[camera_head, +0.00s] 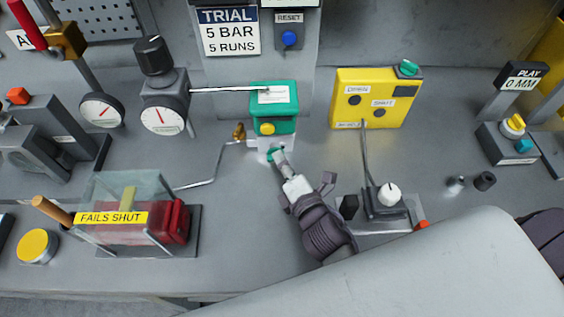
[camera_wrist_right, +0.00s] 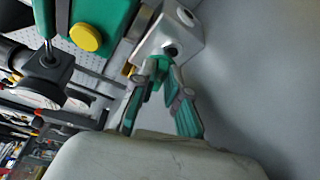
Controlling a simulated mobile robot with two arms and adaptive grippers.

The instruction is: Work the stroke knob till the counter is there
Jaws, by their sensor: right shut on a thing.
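A small green knob (camera_wrist_right: 157,68) sits on the pale block (camera_wrist_right: 170,38) below the green box (camera_head: 274,98) with its yellow button (camera_head: 267,128). My right gripper (camera_head: 277,158) reaches up to this block from the front. In the right wrist view its fingers (camera_wrist_right: 158,80) close on the green knob, which they partly hide. I cannot read a label naming it the stroke knob. A small display (camera_head: 522,83) at the right reads "PLAY 0 MM". My left gripper is not in view.
A yellow box (camera_head: 374,98) stands behind and right of my right gripper. A stand with a white knob (camera_head: 389,194) is close at its right. A clear guard over a red block labelled "FAILS SHUT" (camera_head: 112,218) stands at the left. Two gauges stand behind it.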

